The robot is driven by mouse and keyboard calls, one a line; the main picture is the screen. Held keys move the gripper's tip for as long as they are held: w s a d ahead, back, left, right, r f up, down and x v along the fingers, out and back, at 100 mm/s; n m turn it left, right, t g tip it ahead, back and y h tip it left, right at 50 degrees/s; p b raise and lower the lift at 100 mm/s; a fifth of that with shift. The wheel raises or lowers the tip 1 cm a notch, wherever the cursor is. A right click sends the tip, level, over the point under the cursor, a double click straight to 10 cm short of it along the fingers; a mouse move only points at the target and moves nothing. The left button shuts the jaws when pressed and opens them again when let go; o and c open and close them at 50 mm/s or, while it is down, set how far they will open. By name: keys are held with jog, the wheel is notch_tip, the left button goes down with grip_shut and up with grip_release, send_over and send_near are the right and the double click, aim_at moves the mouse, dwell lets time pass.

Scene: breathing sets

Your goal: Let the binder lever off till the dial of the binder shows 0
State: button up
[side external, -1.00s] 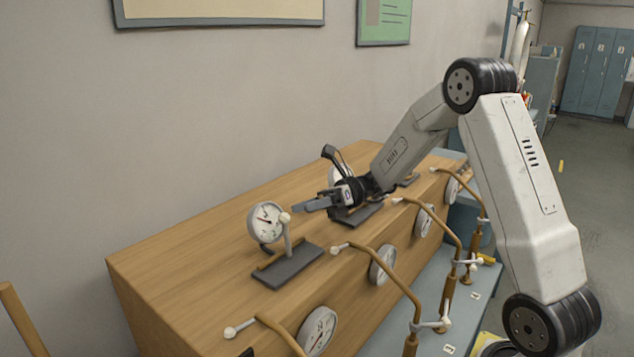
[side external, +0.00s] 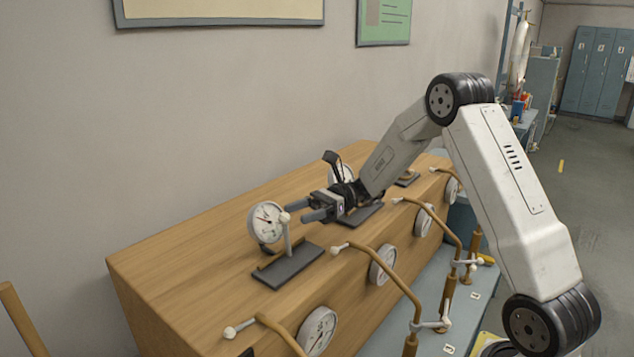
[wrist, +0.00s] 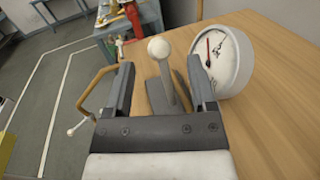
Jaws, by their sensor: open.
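A short upright lever (side external: 287,239) with a white ball knob stands on a dark base plate (side external: 287,267) on the wooden bench top. A round white dial (side external: 265,222) stands just behind it. I see no label naming it the binder. In the wrist view the lever (wrist: 167,82) shows between my fingers, its knob level with or beyond the tips, and the dial (wrist: 222,60) is to the right. The dial's red needle is off to one side; its figures are too small to read. My gripper (side external: 298,210) is open, fingers toward the knob; touching cannot be told.
Similar lever-and-dial sets stand farther along the wooden bench (side external: 190,262), partly behind my gripper. Several dials sit on its front face, with bent brass levers (side external: 385,264) sticking out before them. The near left bench top is clear.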

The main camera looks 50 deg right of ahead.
aim_at(287, 217)
jog(key=shift+x, duration=3.05)
grip_shut()
